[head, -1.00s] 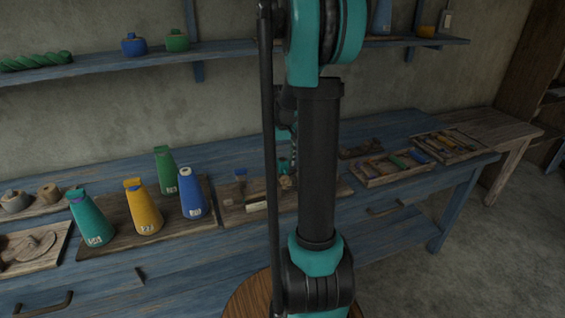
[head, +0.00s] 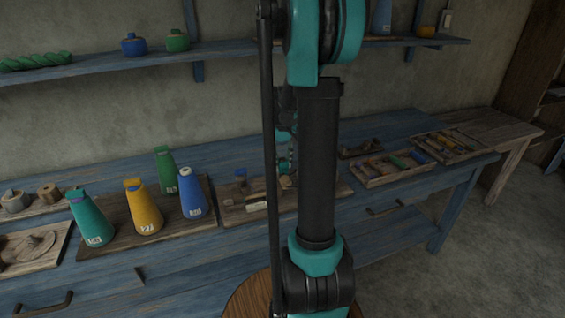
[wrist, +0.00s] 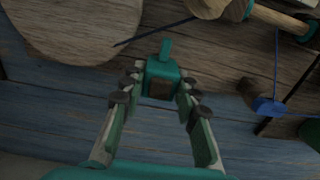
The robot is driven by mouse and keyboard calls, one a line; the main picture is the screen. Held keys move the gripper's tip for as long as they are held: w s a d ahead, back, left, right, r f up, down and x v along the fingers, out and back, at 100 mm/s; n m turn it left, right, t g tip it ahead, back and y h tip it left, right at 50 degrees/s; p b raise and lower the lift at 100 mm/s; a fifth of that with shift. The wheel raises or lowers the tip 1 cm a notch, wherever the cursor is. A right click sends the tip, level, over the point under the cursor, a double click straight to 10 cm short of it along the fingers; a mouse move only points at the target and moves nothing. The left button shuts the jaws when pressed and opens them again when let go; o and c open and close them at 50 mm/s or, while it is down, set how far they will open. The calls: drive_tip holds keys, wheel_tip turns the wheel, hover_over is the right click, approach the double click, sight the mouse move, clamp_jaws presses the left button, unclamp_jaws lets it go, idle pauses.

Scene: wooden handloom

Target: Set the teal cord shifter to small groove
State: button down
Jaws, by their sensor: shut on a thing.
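The wrist view shows a small teal block with a short upright tab, which looks like the teal cord shifter (wrist: 161,72). It sits between the fingertips of my gripper (wrist: 160,88), and the gripper is shut on it. A dark brownish face shows on the block's near side. Its base and any groove are hidden or too small to tell. In the head view my arm covers most of the gripper and shifter, and only small teal parts show beside the arm above the wooden board (head: 232,217).
The blue bench (head: 110,260) holds teal, yellow, green and blue cones (head: 148,208) on a board to the left. Trays of small coloured pieces (head: 385,173) lie to the right. In the wrist view, a blue-ended wooden peg (wrist: 262,104) and a thin cord (wrist: 277,60) are at right.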

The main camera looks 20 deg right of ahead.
drive_tip(key=shift+r, duration=1.1)
drive_tip(key=shift+w, duration=0.1)
drive_tip(key=c, duration=1.1)
unclamp_jaws()
wheel_tip(320, 180, up, 12)
